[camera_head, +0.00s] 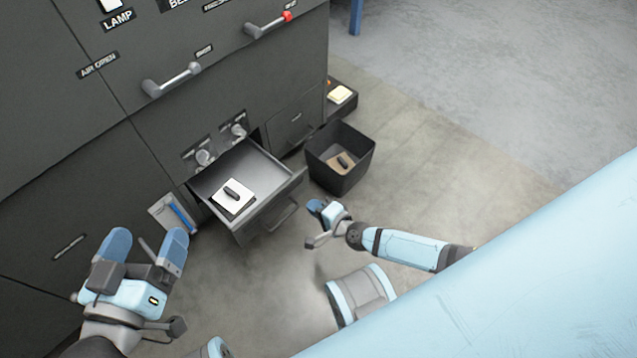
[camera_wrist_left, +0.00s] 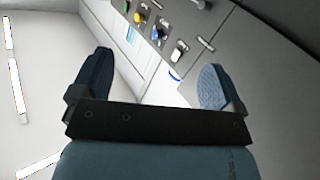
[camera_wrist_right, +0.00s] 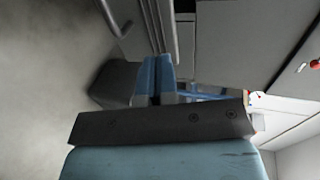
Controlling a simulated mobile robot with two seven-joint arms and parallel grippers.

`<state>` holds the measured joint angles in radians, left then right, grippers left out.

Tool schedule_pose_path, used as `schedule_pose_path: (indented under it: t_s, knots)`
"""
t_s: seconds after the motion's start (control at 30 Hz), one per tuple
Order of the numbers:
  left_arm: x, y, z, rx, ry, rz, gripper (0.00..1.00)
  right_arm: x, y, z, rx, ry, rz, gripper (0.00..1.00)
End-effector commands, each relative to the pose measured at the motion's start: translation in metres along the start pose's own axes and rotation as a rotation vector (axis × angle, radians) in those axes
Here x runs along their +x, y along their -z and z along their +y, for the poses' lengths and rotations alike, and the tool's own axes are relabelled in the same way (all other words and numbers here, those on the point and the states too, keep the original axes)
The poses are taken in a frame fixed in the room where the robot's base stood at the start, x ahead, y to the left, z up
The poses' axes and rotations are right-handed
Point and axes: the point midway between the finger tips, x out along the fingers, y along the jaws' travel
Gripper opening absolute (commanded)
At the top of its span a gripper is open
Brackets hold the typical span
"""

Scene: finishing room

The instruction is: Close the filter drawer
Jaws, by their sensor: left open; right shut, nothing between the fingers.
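The filter drawer (camera_head: 249,163) is pulled out from the dark cabinet in the head view, low down. A white pad with a small dark object (camera_head: 232,194) lies in it. The drawer's front carries a bar handle (camera_head: 280,214). My right gripper (camera_head: 314,206) is shut and empty, just to the right of the drawer front; whether it touches cannot be told. Its closed fingers (camera_wrist_right: 155,75) also show in the right wrist view. My left gripper (camera_head: 146,246) is open and empty, to the left of the drawer, and its spread fingers show in the left wrist view (camera_wrist_left: 152,88).
A dark open bin (camera_head: 318,160) holding a brown item stands on the floor right of the drawer. A closed panel (camera_head: 294,118) is behind it. Two valve knobs (camera_head: 204,157) sit above the drawer. Grey handles (camera_head: 172,80) stick out higher up.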

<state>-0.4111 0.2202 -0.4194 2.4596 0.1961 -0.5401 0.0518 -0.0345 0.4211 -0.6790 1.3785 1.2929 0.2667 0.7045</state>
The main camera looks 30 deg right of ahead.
Motion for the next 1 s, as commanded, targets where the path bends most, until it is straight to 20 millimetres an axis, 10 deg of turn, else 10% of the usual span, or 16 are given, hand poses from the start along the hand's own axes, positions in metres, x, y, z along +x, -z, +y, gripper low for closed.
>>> schedule_pose_path:
  t_s: [0.4, 1.0]
  knots:
    - [0.007, 0.001, -0.013, 0.136, 0.002, 0.065, 0.93, 0.078, 0.000, -0.007, -0.001, 0.001, 0.000, 0.00]
    - [0.008, 0.005, -0.014, 0.155, 0.002, 0.080, 0.93, 0.090, 0.000, -0.012, -0.002, 0.000, -0.001, 0.00]
